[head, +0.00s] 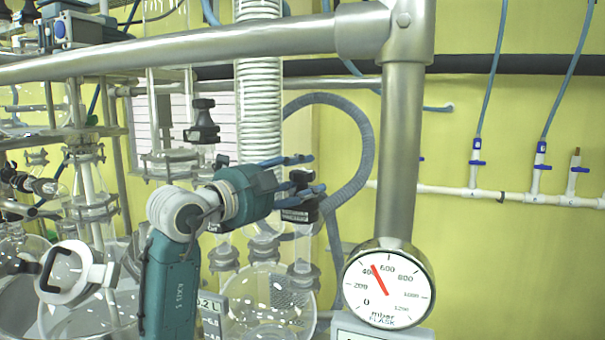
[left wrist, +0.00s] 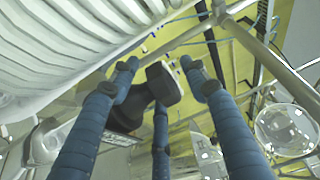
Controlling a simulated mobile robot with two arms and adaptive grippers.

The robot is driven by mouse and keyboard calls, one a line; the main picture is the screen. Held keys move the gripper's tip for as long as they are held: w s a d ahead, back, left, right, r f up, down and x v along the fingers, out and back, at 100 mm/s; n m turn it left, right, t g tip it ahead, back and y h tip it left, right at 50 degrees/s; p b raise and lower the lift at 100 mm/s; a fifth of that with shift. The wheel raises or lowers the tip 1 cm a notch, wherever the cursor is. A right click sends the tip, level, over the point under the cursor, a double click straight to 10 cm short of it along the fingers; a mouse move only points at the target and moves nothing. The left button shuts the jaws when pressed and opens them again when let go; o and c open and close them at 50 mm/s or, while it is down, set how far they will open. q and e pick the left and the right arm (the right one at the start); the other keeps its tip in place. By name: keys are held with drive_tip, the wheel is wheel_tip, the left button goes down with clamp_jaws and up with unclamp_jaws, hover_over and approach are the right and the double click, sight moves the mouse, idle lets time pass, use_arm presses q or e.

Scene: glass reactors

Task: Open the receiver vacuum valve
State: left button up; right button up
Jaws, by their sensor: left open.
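A black valve handle (head: 300,206) sits on glassware above the large round flask, at the middle of the head view. My left gripper (head: 312,173) reaches it from the left with blue fingers spread. In the left wrist view the black handle (left wrist: 163,84) lies between the open fingers, with one finger on each side and a third below. I cannot tell whether any finger touches it. A second black valve handle (head: 203,124) stands upright farther left. Labels that would tell which valve is the receiver's are not readable. My right gripper is not in view.
A thick steel rail (head: 200,46) and post (head: 400,150) stand in front. A round dial gauge (head: 389,288) marked mbar FLASK has its red needle a little above 400. A ribbed white column (head: 258,100) and a grey hose (head: 367,140) are behind the gripper.

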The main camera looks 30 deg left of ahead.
use_arm(q)
drive_tip(key=c, duration=0.3)
clamp_jaws()
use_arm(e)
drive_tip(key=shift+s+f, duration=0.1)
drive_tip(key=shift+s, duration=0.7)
use_arm(q)
drive_tip(key=shift+d+f+n+y, duration=0.15)
drive_tip(key=shift+n+y, duration=0.25)
drive_tip(key=shift+y, duration=0.3)
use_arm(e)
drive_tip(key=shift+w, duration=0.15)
